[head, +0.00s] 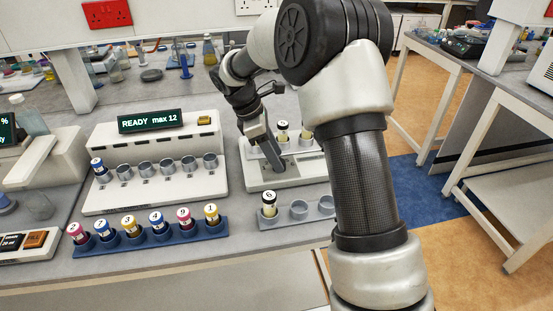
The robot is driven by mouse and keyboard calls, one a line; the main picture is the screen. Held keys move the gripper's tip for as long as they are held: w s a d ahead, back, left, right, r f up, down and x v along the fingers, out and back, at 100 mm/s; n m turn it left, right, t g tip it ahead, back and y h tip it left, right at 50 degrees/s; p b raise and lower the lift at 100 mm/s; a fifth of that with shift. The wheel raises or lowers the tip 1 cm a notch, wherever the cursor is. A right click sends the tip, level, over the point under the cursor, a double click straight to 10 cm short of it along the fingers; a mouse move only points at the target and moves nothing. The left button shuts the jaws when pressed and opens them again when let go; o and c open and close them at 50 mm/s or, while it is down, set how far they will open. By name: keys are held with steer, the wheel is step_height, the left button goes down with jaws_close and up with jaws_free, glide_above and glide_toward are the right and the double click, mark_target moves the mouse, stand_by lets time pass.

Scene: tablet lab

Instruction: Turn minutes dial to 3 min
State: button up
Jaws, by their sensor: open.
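My gripper (279,166) points down over the white low device (262,184) right of the middle of the bench. Its fingers are small and dark in this view, and the gap between them is hard to make out. I see nothing held in it. No minutes dial can be picked out clearly; the gripper and wrist cover part of the device's top. A white instrument (150,140) to the left has a display (150,121) reading "READY max 12".
A blue rack (150,247) with several numbered vials lies in front. A vial marked 6 (269,206) stands in a rack beside empty holders (299,209). My arm hides the bench at right.

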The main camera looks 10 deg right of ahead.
steer(key=shift+d+f, duration=0.2)
steer(key=shift+f, duration=0.35)
steer(key=c, duration=1)
steer(key=shift+c, duration=0.2)
steer(key=shift+r, duration=0.1)
steer(key=shift+r+m+g+p, duration=0.15)
steer(key=shift+m+g+p, duration=0.15)
steer(key=shift+m+p, duration=0.65)
steer(key=shift+w+m+g+y+p, duration=0.15)
steer(key=shift+m+g+y+p, duration=0.45)
steer(key=shift+m+p, duration=1.05)
steer(key=shift+f+m, duration=0.2)
steer(key=shift+m, duration=0.3)
